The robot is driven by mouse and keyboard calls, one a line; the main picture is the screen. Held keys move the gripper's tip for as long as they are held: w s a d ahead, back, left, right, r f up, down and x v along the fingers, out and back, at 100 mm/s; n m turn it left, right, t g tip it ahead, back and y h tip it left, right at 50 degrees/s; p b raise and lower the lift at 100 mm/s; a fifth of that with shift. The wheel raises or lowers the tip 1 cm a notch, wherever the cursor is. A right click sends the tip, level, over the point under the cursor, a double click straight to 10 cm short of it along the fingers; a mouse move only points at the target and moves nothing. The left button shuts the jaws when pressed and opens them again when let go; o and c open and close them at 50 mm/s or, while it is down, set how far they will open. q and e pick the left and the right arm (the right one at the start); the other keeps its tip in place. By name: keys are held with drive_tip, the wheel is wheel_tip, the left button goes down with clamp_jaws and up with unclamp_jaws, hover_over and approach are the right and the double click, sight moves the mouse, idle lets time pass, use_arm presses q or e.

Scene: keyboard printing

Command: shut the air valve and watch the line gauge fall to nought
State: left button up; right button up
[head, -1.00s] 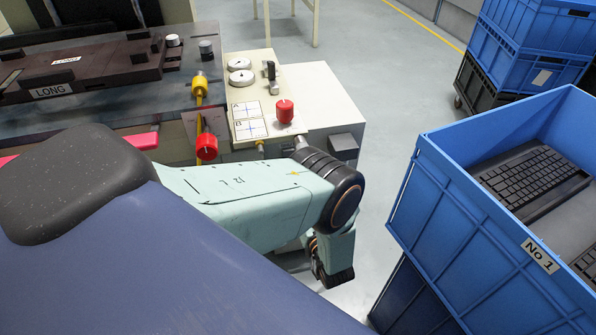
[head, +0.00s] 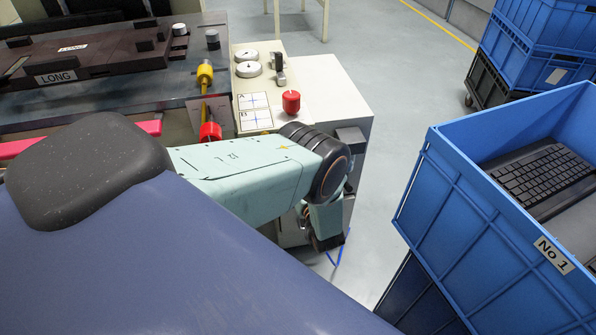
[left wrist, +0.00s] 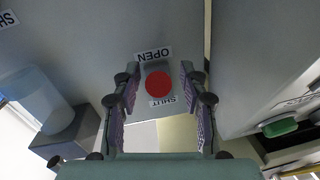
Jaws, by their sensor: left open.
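In the left wrist view a round red knob (left wrist: 158,87) sits on a grey panel between an OPEN label (left wrist: 153,55) and a SHUT label (left wrist: 162,101). My left gripper (left wrist: 160,72) is open, with a finger on each side of the knob and gaps between. In the head view my left arm bends down beside the machine's front; its jaws and this knob cannot be made out there. Two white round dials, the upper (head: 247,54) and the lower (head: 249,69), stand on the machine's cream top panel; their readings are too small to tell. My right gripper is out of view.
A red knob (head: 291,102) stands on the cream panel, and a red-ended yellow part (head: 210,131) is left of it. A blue crate (head: 437,190) with keyboards stands at right. Floor (head: 380,120) is clear between machine and crate.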

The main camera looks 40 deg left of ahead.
use_arm(q)
drive_tip(key=shift+c, duration=0.3)
clamp_jaws()
idle(0.4)
